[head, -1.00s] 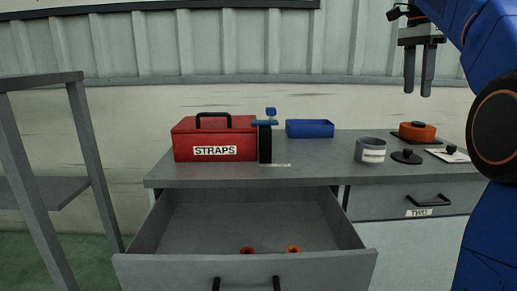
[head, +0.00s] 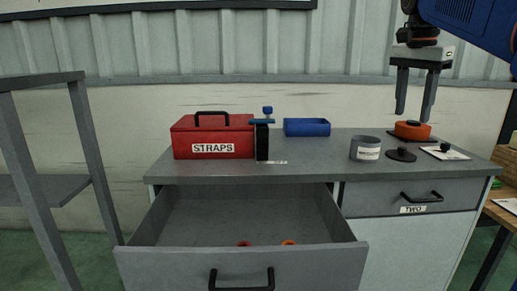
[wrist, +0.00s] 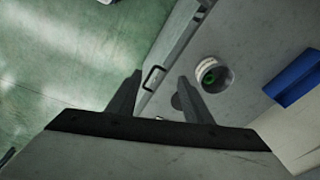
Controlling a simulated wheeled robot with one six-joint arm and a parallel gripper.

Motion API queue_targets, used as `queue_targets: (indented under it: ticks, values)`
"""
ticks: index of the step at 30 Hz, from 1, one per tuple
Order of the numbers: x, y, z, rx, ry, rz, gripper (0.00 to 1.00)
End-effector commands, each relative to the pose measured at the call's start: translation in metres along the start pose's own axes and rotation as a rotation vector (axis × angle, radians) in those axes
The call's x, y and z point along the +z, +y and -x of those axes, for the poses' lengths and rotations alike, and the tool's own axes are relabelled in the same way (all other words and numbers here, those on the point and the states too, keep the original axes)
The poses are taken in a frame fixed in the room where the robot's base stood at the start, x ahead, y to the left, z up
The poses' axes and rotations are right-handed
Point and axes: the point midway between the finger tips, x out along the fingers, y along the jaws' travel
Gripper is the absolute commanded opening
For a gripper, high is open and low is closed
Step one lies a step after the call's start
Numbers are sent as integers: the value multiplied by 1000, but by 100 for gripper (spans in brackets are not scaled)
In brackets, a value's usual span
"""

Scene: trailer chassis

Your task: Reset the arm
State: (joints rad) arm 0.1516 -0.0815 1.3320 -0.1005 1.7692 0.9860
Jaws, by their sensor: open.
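My gripper (head: 414,108) is open and empty at the upper right of the head view, its two fingers pointing down above the right part of the bench. Part of my blue arm shows behind it. In the wrist view the gripper's fingers (wrist: 157,95) are spread apart with nothing between them. Below the gripper in the head view are a grey labelled cup (head: 366,148), a dark round lid with a knob (head: 401,154) and an orange round object (head: 412,130).
An open drawer (head: 240,260) sticks out at the front, with two small orange-red rings inside. A red STRAPS box (head: 213,137), a clamp-like stand (head: 262,140) and a blue bin (head: 307,127) stand on the bench. A grey rack (head: 82,150) is at left. Drawer TWO (head: 412,198) is closed.

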Motion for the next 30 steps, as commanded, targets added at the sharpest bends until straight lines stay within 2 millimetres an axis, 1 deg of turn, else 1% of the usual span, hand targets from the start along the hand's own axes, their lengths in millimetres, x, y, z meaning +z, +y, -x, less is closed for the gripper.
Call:
queue_targets:
  ticks: [1, 8, 14, 20, 23, 24, 27, 30]
  values:
    - [12, 9, -7, -13, 3, 49, 46]
    - [63, 46, -57, -79, 27, 302, 46]
    - [107, 81, -110, -134, 57, 516, 46]
    - [152, 121, -171, -187, 97, 725, 46]
    - [174, 142, -205, -211, 120, 827, 46]
    - [182, 150, -219, -221, 130, 866, 46]
    - [203, 170, -253, -243, 154, 961, 46]
    - [219, 187, -282, -260, 177, 1037, 46]
